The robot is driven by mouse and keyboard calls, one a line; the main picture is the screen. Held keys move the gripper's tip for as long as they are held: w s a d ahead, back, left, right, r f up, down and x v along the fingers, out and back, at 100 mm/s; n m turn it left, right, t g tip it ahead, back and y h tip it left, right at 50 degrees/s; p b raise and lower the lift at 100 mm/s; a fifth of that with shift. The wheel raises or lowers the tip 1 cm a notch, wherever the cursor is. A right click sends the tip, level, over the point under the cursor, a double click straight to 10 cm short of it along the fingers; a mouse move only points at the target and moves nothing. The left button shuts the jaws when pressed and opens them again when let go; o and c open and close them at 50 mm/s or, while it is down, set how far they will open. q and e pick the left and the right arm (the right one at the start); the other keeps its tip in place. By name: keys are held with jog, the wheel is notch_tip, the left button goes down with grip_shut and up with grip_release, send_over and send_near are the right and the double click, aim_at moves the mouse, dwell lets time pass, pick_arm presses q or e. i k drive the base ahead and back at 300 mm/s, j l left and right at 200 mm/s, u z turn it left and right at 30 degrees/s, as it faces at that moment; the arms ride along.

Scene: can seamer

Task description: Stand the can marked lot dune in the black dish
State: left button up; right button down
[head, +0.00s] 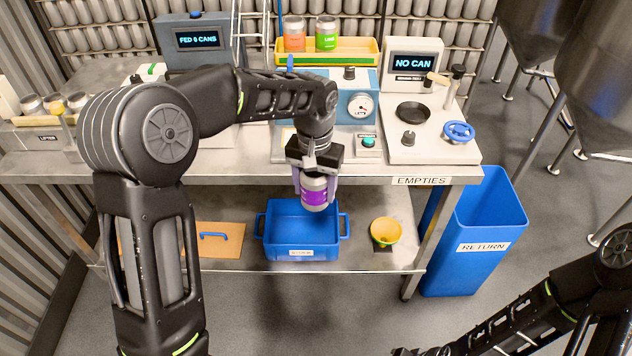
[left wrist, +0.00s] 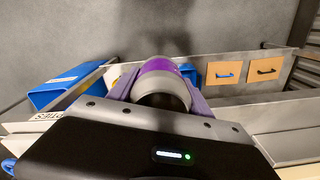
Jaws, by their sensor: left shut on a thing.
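My left gripper (head: 316,188) is shut on a purple can (head: 314,194) with a silver end. It holds the can upright in front of the bench edge, above the blue bin on the lower shelf. The can also shows between the purple fingers in the left wrist view (left wrist: 162,82). Its lot marking is too small to read. A black round dish (head: 412,111) is on the white machine at the right of the bench and looks empty. An orange can (head: 294,38) and a green can (head: 326,36) stand in a yellow tray. My right gripper (head: 422,351) is barely in view at the bottom edge.
The blue bin (head: 272,240) and a yellow bowl (head: 386,232) are on the lower shelf. A blue return bin (head: 478,272) stands right of the bench. A knob (head: 408,140), a blue handwheel (head: 459,131) and a lever (head: 438,79) surround the dish.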

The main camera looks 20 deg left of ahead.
aim_at(413, 115)
jog(key=i+l+z, duration=0.2)
jog(key=z, duration=0.2)
jog(key=i+l+z, duration=0.2)
jog(key=z, duration=0.15)
jog(key=i+l+z, duration=0.25)
jog(key=z, duration=0.15)
jog(key=i+l+z, duration=0.15)
jog(key=i+z, duration=0.2)
jog(key=i+l+z, duration=0.1)
jog(key=i+z, duration=0.25)
jog(key=i+u, duration=0.3)
jog(key=u, duration=0.15)
jog(key=i+l+u, duration=0.15)
jog(key=u, duration=0.3)
jog(key=i+u, duration=0.2)
jog(key=u, duration=0.25)
jog(key=i+l+u, duration=0.1)
jog(key=u, duration=0.35)
jog(key=i+l+u, duration=0.2)
jog(key=u, duration=0.3)
jog(key=i, duration=0.05)
